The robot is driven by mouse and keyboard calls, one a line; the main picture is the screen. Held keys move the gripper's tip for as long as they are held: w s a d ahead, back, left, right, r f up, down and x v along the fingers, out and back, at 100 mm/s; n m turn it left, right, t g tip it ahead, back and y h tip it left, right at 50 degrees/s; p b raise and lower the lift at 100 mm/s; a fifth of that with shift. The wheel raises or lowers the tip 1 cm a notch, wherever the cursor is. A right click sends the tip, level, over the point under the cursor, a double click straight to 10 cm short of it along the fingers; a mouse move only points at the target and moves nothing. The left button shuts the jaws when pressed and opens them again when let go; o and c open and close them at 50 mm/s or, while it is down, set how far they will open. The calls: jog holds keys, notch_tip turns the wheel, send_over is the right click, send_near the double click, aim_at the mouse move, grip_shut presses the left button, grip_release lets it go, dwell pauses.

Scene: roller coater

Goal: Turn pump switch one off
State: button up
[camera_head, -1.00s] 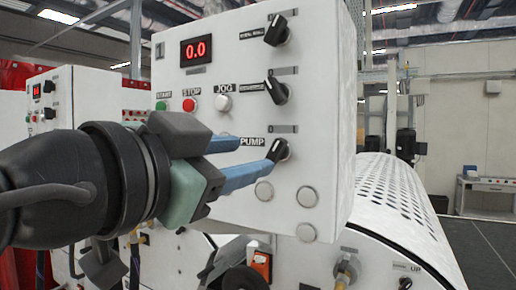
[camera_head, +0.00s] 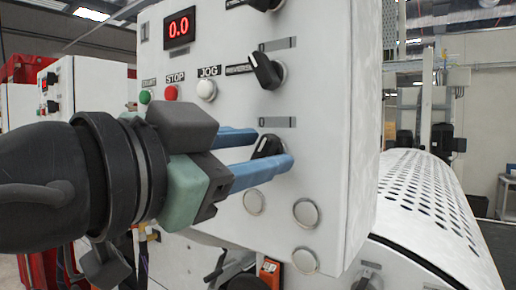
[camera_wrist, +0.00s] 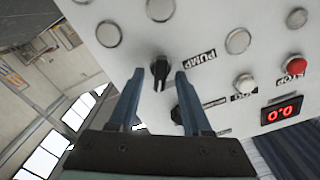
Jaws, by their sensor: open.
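The pump switch is a black rotary knob (camera_head: 268,146) on the white control panel (camera_head: 330,160), partly hidden behind my blue fingers in the head view. In the wrist view the knob (camera_wrist: 160,70) sits beside the PUMP label (camera_wrist: 199,60), its pointer aimed down toward my gripper. My gripper (camera_head: 265,152) is open, with its fingertips at the panel near the knob. In the wrist view my fingers (camera_wrist: 160,73) stand either side of the knob with gaps visible; I cannot tell whether either touches it.
Another black knob (camera_head: 267,71) is above the pump switch. Green, red STOP (camera_head: 171,93) and white JOG (camera_head: 206,89) buttons lie to the upper left, under a red 0.0 display (camera_head: 179,27). Round blank caps (camera_head: 305,212) sit below. A perforated roller cover (camera_head: 430,200) is at the right.

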grip_shut()
jog(key=shift+n, duration=0.3)
jog(key=n, duration=0.5)
jog(key=shift+a+r+n+p, duration=0.1)
jog(key=shift+n+p, duration=0.2)
jog(key=shift+p, duration=0.05)
jog(key=n+p, duration=0.1)
jog(key=n, duration=0.4)
jog(key=shift+w+a+n, duration=0.1)
jog(key=shift+n, duration=0.2)
dwell(0.3)
grip_release()
